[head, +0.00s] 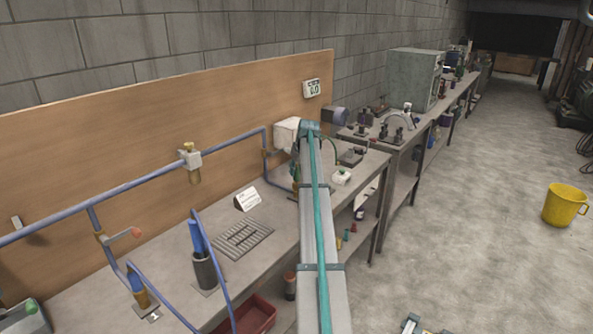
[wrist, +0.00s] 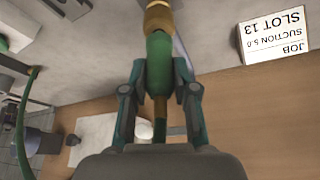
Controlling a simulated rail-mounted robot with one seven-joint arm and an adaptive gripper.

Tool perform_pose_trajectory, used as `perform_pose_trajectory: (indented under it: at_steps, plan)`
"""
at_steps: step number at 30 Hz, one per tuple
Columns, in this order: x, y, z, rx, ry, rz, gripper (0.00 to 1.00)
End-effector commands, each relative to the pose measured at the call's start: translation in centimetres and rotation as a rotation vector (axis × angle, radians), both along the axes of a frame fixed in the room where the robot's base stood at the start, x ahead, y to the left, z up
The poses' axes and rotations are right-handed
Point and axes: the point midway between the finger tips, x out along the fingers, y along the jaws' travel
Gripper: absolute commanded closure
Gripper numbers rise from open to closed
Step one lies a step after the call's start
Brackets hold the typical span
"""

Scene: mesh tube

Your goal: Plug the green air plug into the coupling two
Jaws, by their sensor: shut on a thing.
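In the wrist view, my gripper (wrist: 157,72) is shut on the green air plug (wrist: 158,48), with one finger on each side of it. A brass coupling (wrist: 157,18) is in line with the plug's far end. The two look touching, but I cannot tell whether the plug is seated in it. In the head view, my arm hides the plug and most of my gripper. I cannot read which coupling is number two.
A white card (wrist: 280,40) reads "JOB SUCTION 5.0 SLOT 13"; it also stands on the bench (head: 246,199). A grille (head: 243,239) lies in front of it. Blue pipes (head: 120,190) and a dark cup (head: 205,270) crowd the left. A green hose (wrist: 24,115) hangs beside my gripper.

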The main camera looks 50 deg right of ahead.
Motion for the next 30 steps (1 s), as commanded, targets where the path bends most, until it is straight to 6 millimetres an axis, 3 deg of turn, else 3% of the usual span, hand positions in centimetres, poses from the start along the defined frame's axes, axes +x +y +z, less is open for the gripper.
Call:
perform_pose_trajectory:
  at_steps: [25,26,30]
  plan:
    - [0.0,0.0,-1.3,0.000,0.000,0.000,1.00]
    - [0.0,0.0,-1.3,0.000,0.000,0.000,0.70]
    - [0.0,0.0,-1.3,0.000,0.000,0.000,0.47]
